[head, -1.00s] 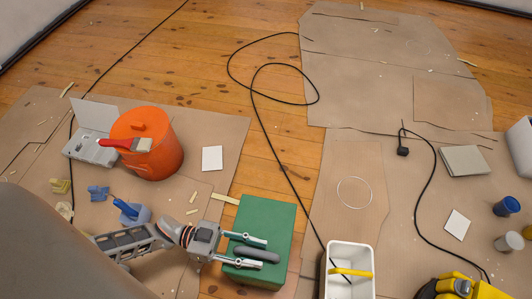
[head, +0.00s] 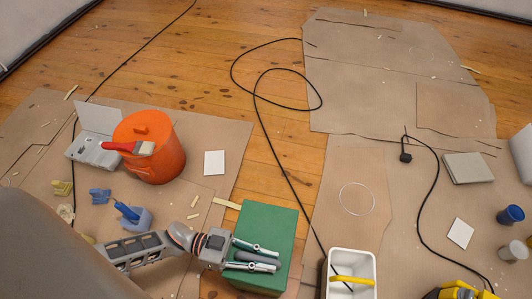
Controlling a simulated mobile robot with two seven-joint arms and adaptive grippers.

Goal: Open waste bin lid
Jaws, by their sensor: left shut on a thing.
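An orange round bin (head: 160,163) with a closed lid and a small knob (head: 140,129) stands at the left; it is likely the waste bin. A green box (head: 268,219) with a grey bar-shaped handle (head: 258,257) on top lies at the bottom centre. My left gripper (head: 262,256) is over the green box, its two fingers shut on the grey handle, one on each side. It is well to the right of and below the orange bin. My right gripper is not in view.
A white bucket (head: 352,262) with a yellow handle stands right of the green box. A black cable (head: 281,170) crosses the floor. Dark blue and grey cans are at the right.

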